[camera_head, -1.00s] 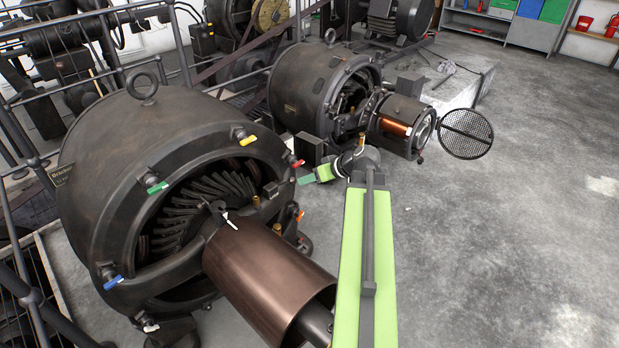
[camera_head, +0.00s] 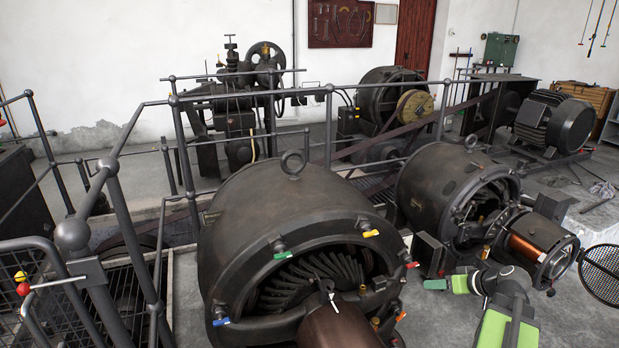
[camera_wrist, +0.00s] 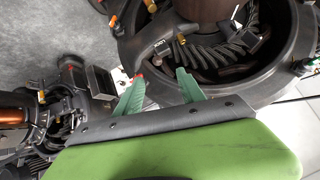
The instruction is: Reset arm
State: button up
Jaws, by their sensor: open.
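My gripper (camera_head: 438,284) is just right of the near dynamo (camera_head: 275,215), its green fingers pointing left. It looks empty. In the wrist view the two green fingers of my gripper (camera_wrist: 160,76) stand apart, with the dark dynamo housing (camera_wrist: 290,80) beyond them. The near dynamo has an open front with dark windings inside and coloured handles around its rim: blue, green, yellow, red and orange. A copper-brown cylinder (camera_head: 340,328) sticks out of its front. My green arm link enters at the bottom right of the head view. No contact between gripper and dynamo shows.
A second dynamo (camera_head: 445,190) stands behind my gripper, with a round mesh cover (camera_head: 603,273) at its right. Dark railings (camera_head: 112,180) cross the left side. A belt-driven machine (camera_head: 395,95) stands behind. Bare grey floor (camera_head: 565,315) lies at the lower right.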

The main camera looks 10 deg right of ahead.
jog(key=w+a+f+n+g+y, duration=0.1)
jog(key=w+a+n+g, duration=0.2)
jog(key=a, duration=1)
jog(key=w+a+f+n+y, duration=0.15)
jog(key=w+a, duration=0.35)
jog(key=a, duration=0.7)
jog(key=s+a+f+n+g, duration=0.2)
jog(key=a+f+g, duration=0.1)
jog(key=a, duration=1)
jog(key=s+f+m+g+h, duration=0.1)
jog(key=s, duration=0.1)
jog(key=s+d+m+g+h, duration=0.1)
jog(key=s+m+h, duration=0.1)
jog(key=s+d+f+m+g+h, duration=0.1)
jog(key=s+m+h, duration=0.1)
jog(key=shift+s+f, duration=0.3)
notch_tip(320, 180, up, 19)
jog(key=m+p, duration=0.1)
jog(key=p, duration=1.7)
jog(key=shift+f+p, duration=0.15)
jog(key=shift+p, duration=0.2)
jog(key=shift+s+f, duration=0.1)
jog(key=shift+f, duration=0.05)
